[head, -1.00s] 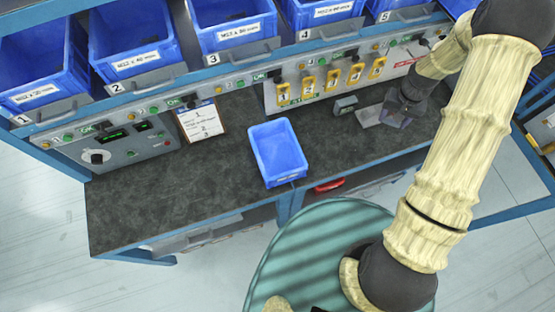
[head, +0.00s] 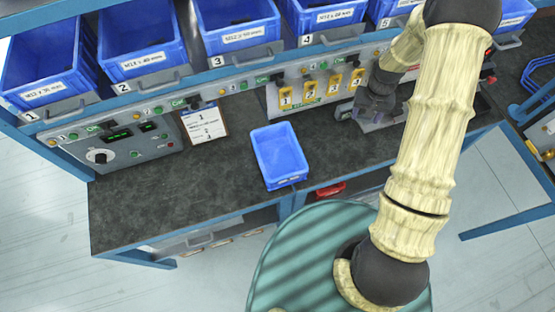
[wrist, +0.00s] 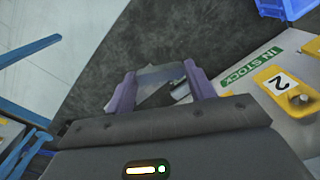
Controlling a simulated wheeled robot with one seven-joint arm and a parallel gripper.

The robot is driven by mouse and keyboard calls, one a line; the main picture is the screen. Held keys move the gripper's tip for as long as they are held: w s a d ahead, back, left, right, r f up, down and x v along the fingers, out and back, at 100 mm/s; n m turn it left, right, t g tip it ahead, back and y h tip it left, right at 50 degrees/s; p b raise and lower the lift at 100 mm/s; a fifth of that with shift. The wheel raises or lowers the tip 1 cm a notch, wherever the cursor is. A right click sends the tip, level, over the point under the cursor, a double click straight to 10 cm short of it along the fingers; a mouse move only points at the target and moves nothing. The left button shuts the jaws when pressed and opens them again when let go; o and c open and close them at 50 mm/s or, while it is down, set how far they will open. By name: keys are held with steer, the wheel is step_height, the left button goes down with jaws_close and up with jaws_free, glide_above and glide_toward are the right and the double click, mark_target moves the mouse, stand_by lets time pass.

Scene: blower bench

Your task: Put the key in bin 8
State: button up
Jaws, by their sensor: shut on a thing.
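My gripper (head: 370,121) is over the back right of the bench, below the yellow tags. In the wrist view, its two purple fingers (wrist: 161,88) are shut on a flat grey piece (wrist: 158,73), seemingly the key. Its full shape is hard to make out, and in the head view it cannot be told apart from the gripper. No bin with a readable 8 is in view. The numbers I can read on the bin rail run from 1 to 5; a further blue bin (head: 516,14) at the far right has no readable number.
An empty-looking blue tray (head: 279,156) stands mid-bench. Yellow numbered tags (head: 309,92) hang on the panel (head: 275,103) behind; this panel is close to my gripper in the wrist view. A clipboard (head: 204,125) leans further left. The left bench top (head: 150,195) is clear.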

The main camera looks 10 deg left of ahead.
steer(key=s+a+f+n+b, duration=0.2)
steer(key=a+n+b, duration=0.1)
steer(key=a+b, duration=0.3)
steer(key=s+a+f+n+b, duration=0.1)
steer(key=a+f+n+b, duration=0.15)
steer(key=a, duration=0.55)
steer(key=n+b, duration=0.5)
steer(key=b, duration=0.4)
glide_above(278, 160)
step_height(278, 160, down, 3)
steer(key=shift+d, duration=0.1)
steer(key=shift+f+p, duration=0.35)
steer(key=shift+f, duration=2.75)
steer(key=shift+f, duration=1.9)
